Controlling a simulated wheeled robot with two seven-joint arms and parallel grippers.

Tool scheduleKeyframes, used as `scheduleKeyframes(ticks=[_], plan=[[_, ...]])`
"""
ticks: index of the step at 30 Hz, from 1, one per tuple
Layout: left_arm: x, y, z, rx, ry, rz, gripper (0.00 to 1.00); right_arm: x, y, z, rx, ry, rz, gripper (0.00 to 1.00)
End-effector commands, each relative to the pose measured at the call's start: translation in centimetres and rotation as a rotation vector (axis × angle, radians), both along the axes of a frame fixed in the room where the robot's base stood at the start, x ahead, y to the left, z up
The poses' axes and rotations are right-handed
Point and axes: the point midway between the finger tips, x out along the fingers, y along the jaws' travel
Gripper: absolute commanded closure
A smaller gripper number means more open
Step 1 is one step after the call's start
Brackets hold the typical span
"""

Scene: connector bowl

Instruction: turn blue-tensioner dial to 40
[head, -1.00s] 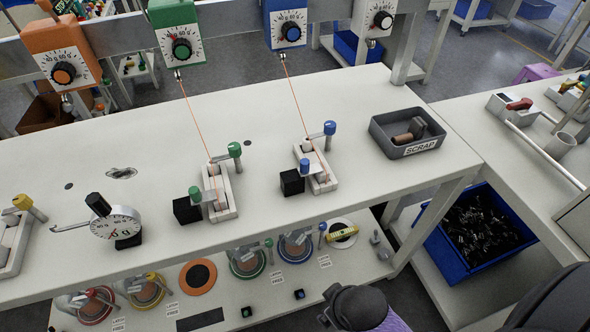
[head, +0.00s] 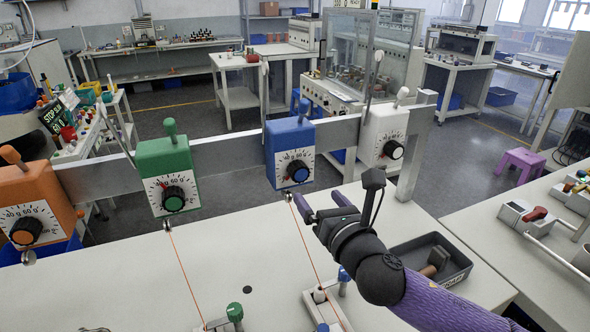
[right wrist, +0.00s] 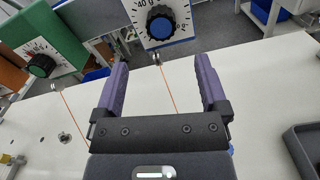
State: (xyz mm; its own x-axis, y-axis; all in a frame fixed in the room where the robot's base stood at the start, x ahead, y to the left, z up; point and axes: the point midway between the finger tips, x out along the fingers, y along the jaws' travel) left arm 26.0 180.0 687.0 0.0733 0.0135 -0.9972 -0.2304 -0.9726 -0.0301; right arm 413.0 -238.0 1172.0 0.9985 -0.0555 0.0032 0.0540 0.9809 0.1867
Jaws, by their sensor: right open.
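The blue tensioner (head: 290,138) hangs on the grey rail, with a white scale and a black dial with a blue centre (head: 297,171). A red mark shows at the upper left of its dial; the exact setting is too small to read. The dial also shows in the right wrist view (right wrist: 161,26), ahead of and between the fingers. My right gripper (head: 313,198) is open and empty, below and slightly right of the dial, apart from it. In the right wrist view its two purple fingers (right wrist: 161,75) stand wide apart. My left gripper is out of view.
The green tensioner (head: 166,172), orange tensioner (head: 33,208) and white tensioner (head: 383,133) share the rail (head: 230,157). An orange thread (head: 312,250) runs from below the blue tensioner to the bench. A dark scrap tray (head: 458,268) stands at the right.

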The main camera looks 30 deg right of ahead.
Motion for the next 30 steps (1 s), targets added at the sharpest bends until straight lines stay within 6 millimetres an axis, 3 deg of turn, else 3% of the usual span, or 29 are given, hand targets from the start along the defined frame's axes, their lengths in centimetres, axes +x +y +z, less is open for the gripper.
scheduleKeyframes(ticks=[4,12,23,30], plan=[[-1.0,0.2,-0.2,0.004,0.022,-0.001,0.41,3.1,-0.2,0.1,0.006,-0.002,-0.003,0.07],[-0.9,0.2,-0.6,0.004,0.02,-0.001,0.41,7.7,-0.4,-0.1,0.007,0.001,-0.003,0.07],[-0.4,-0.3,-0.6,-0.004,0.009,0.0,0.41,8.6,-0.5,-0.1,0.007,0.003,-0.001,0.07],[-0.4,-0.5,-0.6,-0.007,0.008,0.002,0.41,8.6,-0.5,-0.1,0.007,0.003,-0.001,0.56]])
